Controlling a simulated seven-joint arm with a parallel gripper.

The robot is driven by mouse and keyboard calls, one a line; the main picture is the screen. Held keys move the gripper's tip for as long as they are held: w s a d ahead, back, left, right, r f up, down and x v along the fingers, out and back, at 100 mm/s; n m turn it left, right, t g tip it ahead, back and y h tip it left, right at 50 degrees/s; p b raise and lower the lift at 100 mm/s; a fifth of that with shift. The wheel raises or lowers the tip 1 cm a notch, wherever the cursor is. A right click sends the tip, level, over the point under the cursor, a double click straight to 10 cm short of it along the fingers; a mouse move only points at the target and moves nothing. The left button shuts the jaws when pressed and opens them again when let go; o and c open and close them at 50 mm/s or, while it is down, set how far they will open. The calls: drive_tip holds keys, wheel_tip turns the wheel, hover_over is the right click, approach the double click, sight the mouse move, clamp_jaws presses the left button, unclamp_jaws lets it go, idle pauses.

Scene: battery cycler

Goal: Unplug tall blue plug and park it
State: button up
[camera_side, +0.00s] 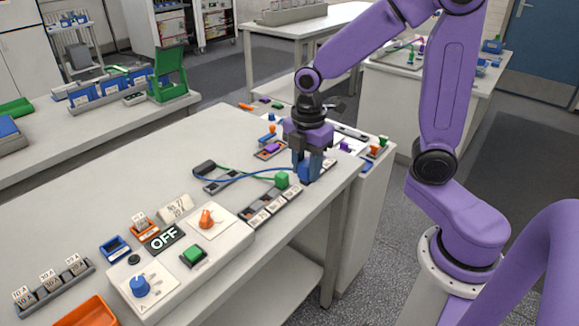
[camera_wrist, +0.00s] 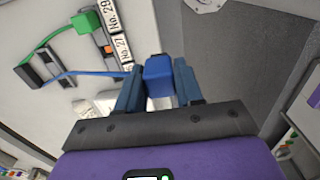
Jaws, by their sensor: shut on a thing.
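My gripper (camera_side: 308,168) points down over the far end of the labelled socket strip (camera_side: 262,213). Its fingers are shut on the blue plug (camera_wrist: 158,76), which sits between both fingertips in the wrist view. A blue cable (camera_side: 240,177) runs from this plug to a black block (camera_side: 204,168). Whether the plug's underside touches the strip is hidden. A green plug (camera_side: 281,180) stands nearer along the same strip, with a green cable to the black block; it also shows in the wrist view (camera_wrist: 89,22).
A control box with a green button (camera_side: 194,255), an orange knob (camera_side: 207,218), a blue knob (camera_side: 140,286) and an OFF sign (camera_side: 164,238) stands in front. Small coloured parts lie behind my gripper. The table's right edge is close. The table left of the cables is clear.

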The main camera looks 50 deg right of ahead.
drive_tip(key=w+a, duration=0.5)
drive_tip(key=w, duration=0.7)
drive_tip(key=w+a+f, duration=0.1)
drive_tip(key=w+f, duration=0.2)
drive_tip(key=w, duration=0.4)
drive_tip(key=w+a+f, duration=0.1)
drive_tip(key=w+f, duration=0.1)
drive_tip(key=w, duration=0.6)
drive_tip(key=shift+s+f, duration=0.1)
drive_tip(key=shift+f, duration=3.15)
drive_tip(key=shift+f, duration=0.25)
drive_tip(key=o, duration=1.1)
drive_tip(key=shift+o, duration=0.2)
